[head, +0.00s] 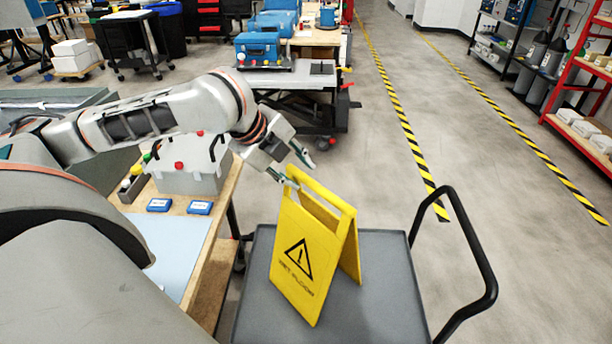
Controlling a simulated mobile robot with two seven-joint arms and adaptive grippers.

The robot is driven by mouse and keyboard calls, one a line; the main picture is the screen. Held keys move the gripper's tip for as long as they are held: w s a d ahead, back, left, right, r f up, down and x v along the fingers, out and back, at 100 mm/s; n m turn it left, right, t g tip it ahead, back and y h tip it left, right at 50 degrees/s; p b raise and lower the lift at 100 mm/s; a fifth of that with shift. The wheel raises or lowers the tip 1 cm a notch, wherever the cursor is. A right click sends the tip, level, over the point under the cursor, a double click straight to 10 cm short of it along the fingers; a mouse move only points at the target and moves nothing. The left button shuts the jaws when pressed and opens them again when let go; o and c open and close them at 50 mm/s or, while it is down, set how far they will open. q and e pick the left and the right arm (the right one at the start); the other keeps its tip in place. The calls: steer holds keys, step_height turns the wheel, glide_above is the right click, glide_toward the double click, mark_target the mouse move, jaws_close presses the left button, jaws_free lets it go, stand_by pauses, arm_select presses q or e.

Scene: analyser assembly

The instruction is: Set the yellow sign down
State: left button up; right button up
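The yellow sign (303,262), a folding A-frame with a black warning triangle, is upright with its legs spread over the grey platform of a trolley (375,315). Its lower edges appear to rest on the platform. My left gripper (299,174) is at the sign's upper left corner, by the top bar. Its two fingers are apart, with the corner near or between the tips; I cannot tell whether either finger touches it. My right gripper is out of view.
The trolley's black handle (486,270) rises on the right. A workbench (222,205) with blue boxes and a pale case stands left of the trolley. Another bench and cart (300,100) stand behind. The floor between the striped lines is clear.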

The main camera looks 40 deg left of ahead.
arm_select(q)
steer(key=p+v, duration=0.1)
steer(key=v, duration=0.5)
steer(key=shift+r, duration=0.25)
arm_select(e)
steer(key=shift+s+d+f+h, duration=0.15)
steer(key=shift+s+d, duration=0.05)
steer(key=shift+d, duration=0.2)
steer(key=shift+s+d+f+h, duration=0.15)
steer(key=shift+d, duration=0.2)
arm_select(q)
steer(key=shift+s, duration=0.1)
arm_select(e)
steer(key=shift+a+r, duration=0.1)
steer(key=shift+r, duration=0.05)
arm_select(q)
steer(key=shift+s+f, duration=0.1)
